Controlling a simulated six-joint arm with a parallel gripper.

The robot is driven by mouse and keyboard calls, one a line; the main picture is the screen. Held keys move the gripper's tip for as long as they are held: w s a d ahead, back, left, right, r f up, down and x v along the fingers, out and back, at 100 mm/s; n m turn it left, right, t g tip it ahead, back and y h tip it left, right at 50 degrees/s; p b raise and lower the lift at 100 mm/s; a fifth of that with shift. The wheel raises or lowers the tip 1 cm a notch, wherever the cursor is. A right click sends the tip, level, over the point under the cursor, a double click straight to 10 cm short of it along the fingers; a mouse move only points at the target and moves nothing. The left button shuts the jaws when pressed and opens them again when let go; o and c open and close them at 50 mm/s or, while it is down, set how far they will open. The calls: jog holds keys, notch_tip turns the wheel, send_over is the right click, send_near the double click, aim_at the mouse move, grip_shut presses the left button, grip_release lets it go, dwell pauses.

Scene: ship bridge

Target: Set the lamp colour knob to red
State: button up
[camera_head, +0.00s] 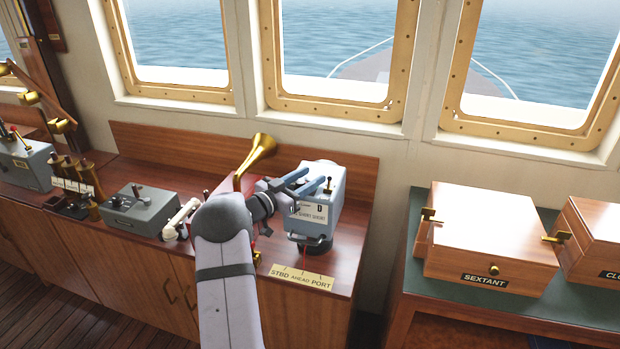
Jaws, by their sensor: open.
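A pale blue-grey lamp housing (328,214) stands on a dark pivot base (311,243) at the right end of the wooden console. A card (312,212) on its near face shows a "D" and the words "SHORT SHORT"; its left part is partly covered. A small black-tipped lever (328,186) stands up at its top. My gripper (315,176) is open, its two blue fingers pointing right over the top left of the housing. I cannot tell whether they touch it. I cannot make out the colour knob or its setting; my gripper and arm hide part of the housing's left side.
A brass horn (258,155) rises just behind my wrist. A "STBD AHEAD PORT" plate (303,278) lies before the lamp. A grey box with small levers (143,210) and a white handset (180,218) are left of my arm. A sextant box (485,240) stands on the right table.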

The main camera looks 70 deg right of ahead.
aim_at(300, 181)
jog(key=b+v, duration=0.2)
jog(key=v, duration=0.4)
jog(key=shift+w+a, duration=0.1)
jog(key=shift+a, duration=0.25)
jog(key=shift+r, duration=0.1)
jog(key=shift+d, duration=0.1)
jog(key=shift+s+d+r+b, duration=0.1)
jog(key=shift+s+r+b, duration=0.15)
jog(key=shift+b, duration=0.3)
jog(key=s+r+n+t+h, duration=0.1)
jog(key=s+t, duration=0.1)
jog(key=s+d+r+n+t+h, duration=0.1)
jog(key=r+t, duration=0.1)
jog(key=s+r+n+t+h, duration=0.1)
jog(key=s+r+n+h, duration=0.1)
jog(key=shift+s+d+t+b, duration=0.3)
jog(key=shift+t+b, duration=0.1)
jog(key=a+f+n+t+y, duration=0.4)
jog(key=a+f+n+t, duration=0.2)
jog(key=a+t, duration=0.4)
jog(key=shift+s+p+x, duration=0.15)
jog(key=shift+p+x, duration=0.5)
jog(key=shift+x, duration=2.4)
jog(key=shift+s+p+x, duration=0.2)
jog(key=shift+p+x, duration=0.4)
jog(key=shift+x, duration=2.45)
jog(key=shift+d+r, duration=0.1)
jog(key=shift+r, duration=0.05)
jog(key=shift+c, duration=0.4)
